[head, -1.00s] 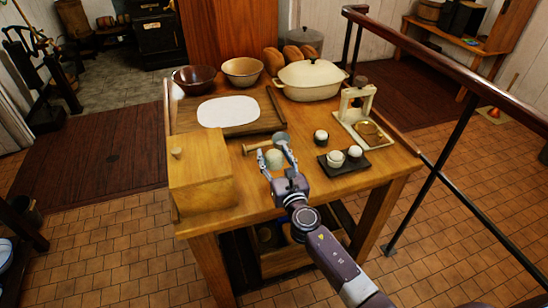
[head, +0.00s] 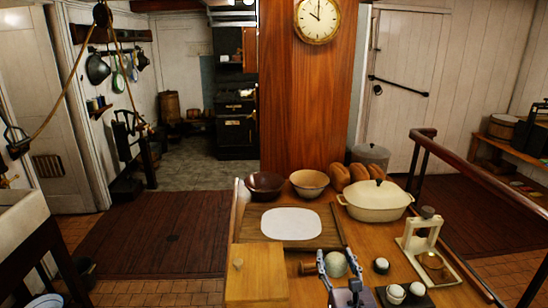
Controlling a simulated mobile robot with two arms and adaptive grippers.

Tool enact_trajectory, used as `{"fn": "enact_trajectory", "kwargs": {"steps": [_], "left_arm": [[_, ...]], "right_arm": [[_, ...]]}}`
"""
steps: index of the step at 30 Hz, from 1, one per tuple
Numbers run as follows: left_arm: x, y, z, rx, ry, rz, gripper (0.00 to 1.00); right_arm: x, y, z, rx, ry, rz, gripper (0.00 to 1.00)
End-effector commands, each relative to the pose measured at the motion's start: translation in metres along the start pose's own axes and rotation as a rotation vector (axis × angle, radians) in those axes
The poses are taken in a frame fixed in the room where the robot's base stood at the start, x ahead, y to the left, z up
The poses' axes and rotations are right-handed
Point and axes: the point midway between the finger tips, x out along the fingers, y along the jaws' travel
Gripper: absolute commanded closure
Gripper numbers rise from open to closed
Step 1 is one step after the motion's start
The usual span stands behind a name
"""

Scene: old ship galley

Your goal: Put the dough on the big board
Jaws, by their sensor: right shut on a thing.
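The dough (head: 335,264) is a pale, rounded lump between the fingers of my right gripper (head: 337,268), at the bottom centre of the head view. That gripper is shut on it. I cannot tell whether the lump touches the table. The big board (head: 262,229) is a brown wooden board farther back and to the left on the table. A flat white oval patch (head: 291,223) covers much of it. The lump is in front of the board and right of its middle. My left gripper is not in view.
A wooden box (head: 257,275) stands left of the gripper, with a wooden handle (head: 306,268) between. Right are small cups on a dark tray (head: 408,298) and a cream stand (head: 421,245).

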Motion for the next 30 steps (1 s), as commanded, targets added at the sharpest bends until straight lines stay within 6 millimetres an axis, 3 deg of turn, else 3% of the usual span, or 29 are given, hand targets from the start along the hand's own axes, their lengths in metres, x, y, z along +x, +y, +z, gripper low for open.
{"fn": "enact_trajectory", "kwargs": {"steps": [1, 6, 15, 21, 30], "left_arm": [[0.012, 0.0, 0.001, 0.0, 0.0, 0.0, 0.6], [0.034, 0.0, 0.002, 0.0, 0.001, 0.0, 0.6], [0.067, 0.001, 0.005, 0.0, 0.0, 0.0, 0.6], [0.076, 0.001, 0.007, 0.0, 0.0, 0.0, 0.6], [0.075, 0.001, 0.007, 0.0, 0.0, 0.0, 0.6]], "right_arm": [[-0.018, 0.003, -0.014, 0.002, 0.003, 0.005, 0.82], [-0.079, 0.011, -0.029, 0.002, 0.002, 0.014, 0.82], [-0.173, 0.008, -0.027, 0.002, 0.0, 0.004, 0.82], [-0.204, 0.004, -0.017, 0.001, -0.002, -0.004, 0.82], [-0.208, 0.003, -0.011, -0.001, -0.004, -0.006, 0.82]]}}
